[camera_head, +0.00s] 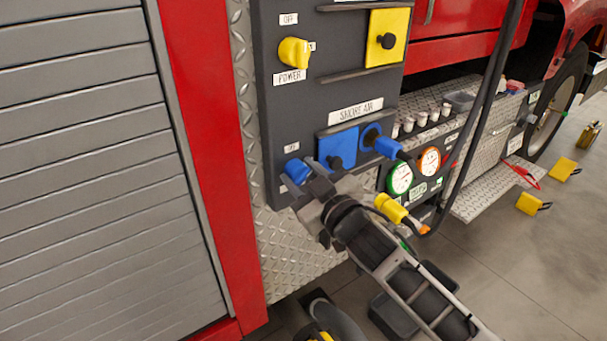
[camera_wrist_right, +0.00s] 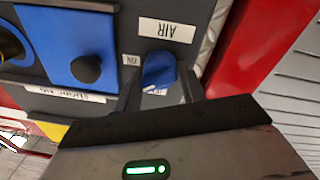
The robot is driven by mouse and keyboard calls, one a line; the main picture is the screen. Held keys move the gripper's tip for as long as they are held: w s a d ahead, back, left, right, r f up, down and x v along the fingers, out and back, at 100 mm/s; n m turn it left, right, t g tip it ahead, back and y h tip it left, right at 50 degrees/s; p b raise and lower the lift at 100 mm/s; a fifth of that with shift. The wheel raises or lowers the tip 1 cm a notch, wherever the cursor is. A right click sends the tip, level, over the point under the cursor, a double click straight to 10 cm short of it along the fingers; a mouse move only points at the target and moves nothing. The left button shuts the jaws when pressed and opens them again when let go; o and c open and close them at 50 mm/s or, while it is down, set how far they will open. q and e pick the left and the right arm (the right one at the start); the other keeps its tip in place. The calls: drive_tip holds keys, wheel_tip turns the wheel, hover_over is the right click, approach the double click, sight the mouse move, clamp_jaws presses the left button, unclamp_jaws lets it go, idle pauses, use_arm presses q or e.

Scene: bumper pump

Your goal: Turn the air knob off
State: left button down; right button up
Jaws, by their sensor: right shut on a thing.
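The blue air knob (camera_head: 297,170) sits at the lower left of the dark control panel (camera_head: 283,110), under a small OFF label (camera_head: 291,147). My right gripper (camera_head: 301,182) is at the knob and partly covers it. In the right wrist view the knob (camera_wrist_right: 159,70) stands between the two dark fingers of my right gripper (camera_wrist_right: 160,88), which are shut on it. The AIR label (camera_wrist_right: 167,30) and a small ON label (camera_wrist_right: 131,60) show beside it, upside down. My left gripper is not in view.
A yellow power knob (camera_head: 294,52) is above. Round gauges (camera_head: 400,178) and a yellow connector (camera_head: 390,208) lie near my right arm.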

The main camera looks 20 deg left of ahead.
drive_tip(key=n, duration=0.5)
drive_tip(key=shift+s+a+f+n+y, duration=0.2)
drive_tip(key=shift+f+n+y, duration=0.1)
drive_tip(key=shift+n, duration=0.1)
drive_tip(key=n, duration=0.5)
drive_tip(key=shift+f+g, duration=0.1)
drive_tip(key=shift+g, duration=0.2)
drive_tip(key=shift+d+n, duration=0.1)
drive_tip(key=shift+n, duration=0.2)
drive_tip(key=o, duration=0.8)
drive_tip(key=shift+o, duration=0.5)
drive_tip(key=b+v, duration=0.1)
drive_tip(key=v, duration=1.5)
drive_tip(key=shift+w+f, duration=0.1)
drive_tip(key=shift+f, duration=0.1)
